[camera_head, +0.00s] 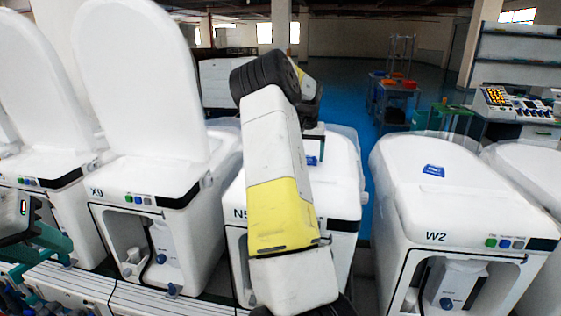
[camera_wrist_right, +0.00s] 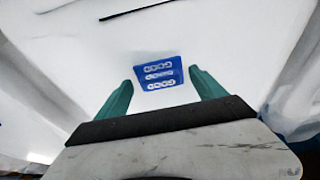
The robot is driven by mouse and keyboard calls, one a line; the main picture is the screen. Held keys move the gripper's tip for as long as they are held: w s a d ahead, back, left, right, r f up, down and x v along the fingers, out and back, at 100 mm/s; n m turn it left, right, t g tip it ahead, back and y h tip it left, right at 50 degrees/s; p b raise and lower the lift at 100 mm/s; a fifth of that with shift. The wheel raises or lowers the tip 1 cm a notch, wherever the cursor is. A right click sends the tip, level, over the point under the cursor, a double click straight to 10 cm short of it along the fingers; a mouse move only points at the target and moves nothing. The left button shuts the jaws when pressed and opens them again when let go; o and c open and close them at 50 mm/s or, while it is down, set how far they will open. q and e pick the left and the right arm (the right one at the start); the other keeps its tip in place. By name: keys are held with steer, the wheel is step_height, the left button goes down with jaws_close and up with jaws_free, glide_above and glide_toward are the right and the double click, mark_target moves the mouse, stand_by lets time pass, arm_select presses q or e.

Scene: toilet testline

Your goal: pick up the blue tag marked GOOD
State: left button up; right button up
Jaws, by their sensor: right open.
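In the right wrist view a blue tag (camera_wrist_right: 157,74) with rows of white lettering, seemingly GOOD, lies on a white surface. My right gripper (camera_wrist_right: 160,78) is open, its teal fingers on either side of the tag with gaps to both. I cannot tell how high the fingertips are above the surface. In the head view my right arm hides most of this gripper, over the toilet marked N5 (camera_head: 345,190); a small blue patch (camera_head: 311,160) shows beside the arm. My left gripper (camera_head: 42,248) is at the left edge, partly cut off, its opening unclear.
Another blue tag (camera_head: 433,170) lies on the closed lid of the toilet marked W2 (camera_head: 400,200). The toilet marked X0 (camera_head: 140,170) has its lid raised. A trolley with bins (camera_head: 397,88) and a bench with a control panel (camera_head: 515,105) stand behind. Blue floor lies beyond.

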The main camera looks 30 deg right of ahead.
steer(key=c, duration=1.4)
steer(key=shift+c, duration=0.2)
